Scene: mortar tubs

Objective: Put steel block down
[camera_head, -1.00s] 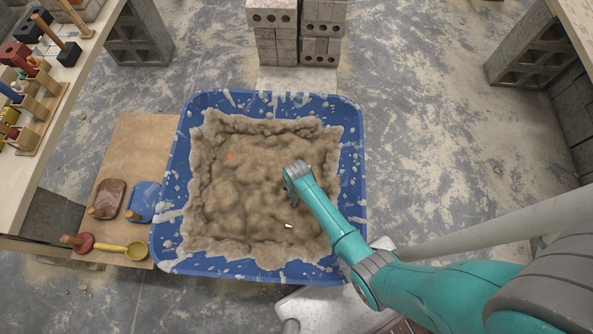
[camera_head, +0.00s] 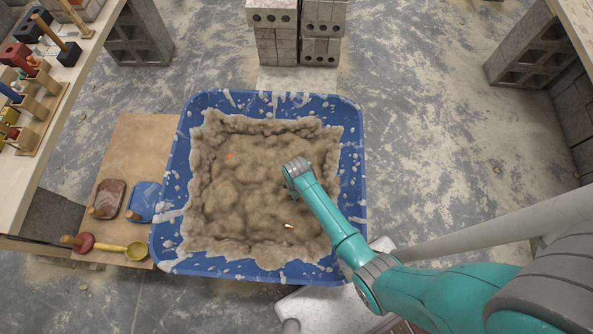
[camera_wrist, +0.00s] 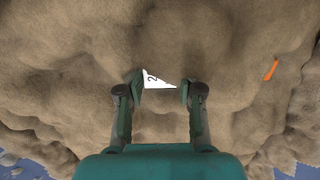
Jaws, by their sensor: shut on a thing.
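In the wrist view my gripper (camera_wrist: 163,89) points down at lumpy brown mortar, its two fingers apart with a thing between their tips. I take it for the steel block (camera_wrist: 154,79): a small pale face with a dark "2" shows, cut off along a slant. The rest of it is hidden, and I cannot tell how deep it sits in the mortar. In the head view my wrist (camera_head: 297,172) is over the middle right of the mortar (camera_head: 245,190) in the blue tub (camera_head: 352,130); fingers and block are hidden there.
An orange piece (camera_wrist: 270,69) lies in the mortar in the wrist view. The head view shows an orange spot (camera_head: 229,156) and a small pale-and-orange piece (camera_head: 289,226). Left are a brown board (camera_head: 140,150) with trowels and a scoop (camera_head: 136,251), and a tool bench. Blocks (camera_head: 322,25) stand behind.

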